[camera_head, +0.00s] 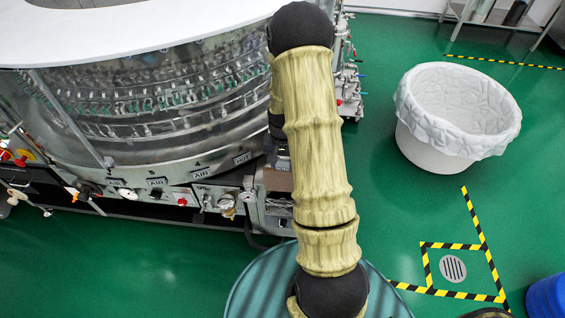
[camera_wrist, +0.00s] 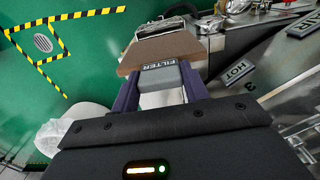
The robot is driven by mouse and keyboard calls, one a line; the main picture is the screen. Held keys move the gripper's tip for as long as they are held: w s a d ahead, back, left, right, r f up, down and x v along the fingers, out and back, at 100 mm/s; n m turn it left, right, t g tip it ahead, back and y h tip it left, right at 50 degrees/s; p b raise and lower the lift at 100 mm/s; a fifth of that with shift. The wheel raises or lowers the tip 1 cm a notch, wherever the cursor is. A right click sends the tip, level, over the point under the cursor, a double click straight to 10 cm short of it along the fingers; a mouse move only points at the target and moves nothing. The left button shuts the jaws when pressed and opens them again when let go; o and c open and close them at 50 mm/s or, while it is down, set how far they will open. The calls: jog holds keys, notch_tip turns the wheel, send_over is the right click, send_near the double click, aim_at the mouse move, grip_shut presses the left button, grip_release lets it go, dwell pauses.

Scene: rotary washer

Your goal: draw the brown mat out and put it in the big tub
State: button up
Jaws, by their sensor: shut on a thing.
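The brown mat (camera_wrist: 180,47) shows in the wrist view just beyond my fingers, with a grey block marked FILTER (camera_wrist: 160,74) at its near end. My gripper (camera_wrist: 157,78) is shut on that grey block, one purple finger on each side. In the head view, a small brown patch (camera_head: 278,181) shows at the machine's lower front beside my arm. My arm hides the gripper and most of that spot there. I cannot tell how far the mat is out of its slot. The big white tub (camera_head: 455,145) stands on the floor at the right, with a pale liner over its rim and no contents visible.
The round metal washer (camera_head: 150,115) fills the left, with valves and gauges (camera_head: 227,205) along its lower front. A floor drain (camera_head: 453,268) lies inside black-yellow tape. A blue container (camera_head: 548,297) stands at the lower right. Green floor before the tub is clear.

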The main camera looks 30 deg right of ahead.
jog(key=shift+r, duration=0.15)
notch_tip(320, 180, up, 12)
jog(key=p, duration=1)
jog(key=shift+r, duration=0.15)
dwell(1.8)
jog(key=w+a+f+n, duration=0.2)
jog(key=a+f+n, duration=0.4)
jog(key=a+f, duration=0.4)
jog(key=a, duration=0.3)
jog(key=shift+a+n, duration=0.35)
jog(key=shift+n, duration=0.05)
jog(key=shift+w+d, duration=0.1)
